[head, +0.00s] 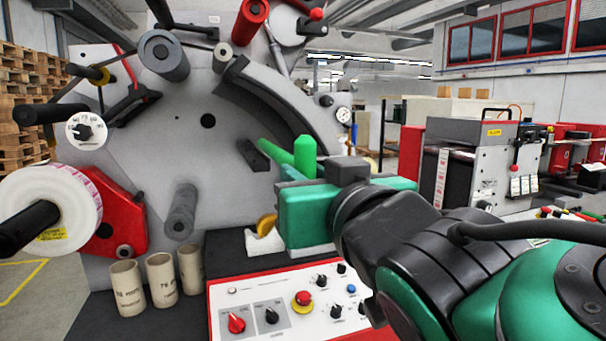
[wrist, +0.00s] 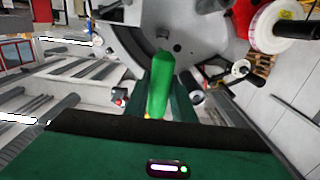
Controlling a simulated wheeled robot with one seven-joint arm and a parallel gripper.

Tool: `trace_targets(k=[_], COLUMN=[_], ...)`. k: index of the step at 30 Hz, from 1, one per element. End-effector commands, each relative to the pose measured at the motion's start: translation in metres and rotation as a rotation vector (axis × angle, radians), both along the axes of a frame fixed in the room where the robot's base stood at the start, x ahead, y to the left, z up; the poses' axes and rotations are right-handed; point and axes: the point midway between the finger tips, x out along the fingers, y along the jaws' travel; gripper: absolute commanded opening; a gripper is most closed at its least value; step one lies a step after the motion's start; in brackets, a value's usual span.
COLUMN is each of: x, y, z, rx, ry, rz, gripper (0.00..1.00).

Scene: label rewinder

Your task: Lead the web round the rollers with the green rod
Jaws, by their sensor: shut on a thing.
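My gripper (head: 290,172) is in front of the machine's grey face plate, right of centre, shut on the green rod (head: 305,155). In the head view the rod shows as an upright part and a slanted part pointing up left; their join is hidden. In the wrist view the rod (wrist: 160,85) sticks out between the fingers. The label roll (head: 75,210), white with pink labels, sits at the left on a black spindle. Grey rollers stand out at the upper left (head: 165,55) and lower middle (head: 180,210). I cannot clearly see a web running between the rollers.
A control panel (head: 290,300) with knobs and a red button lies below my gripper. Several cardboard cores (head: 160,278) stand left of it. A curved dark slot (head: 275,100) crosses the plate. A yellow disc (head: 266,224) on a white holder is close beneath the gripper.

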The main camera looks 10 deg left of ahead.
Motion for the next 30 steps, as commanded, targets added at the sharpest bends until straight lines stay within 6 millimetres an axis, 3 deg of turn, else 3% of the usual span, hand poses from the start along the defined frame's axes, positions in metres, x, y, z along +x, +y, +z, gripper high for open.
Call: trace_targets(k=[18, 30], x=[-0.044, -0.047], y=[-0.027, -0.029], z=[0.001, 0.000], rx=[0.001, -0.001], ry=[-0.002, -0.001], rz=[0.000, 0.000], gripper=[0.00, 0.00])
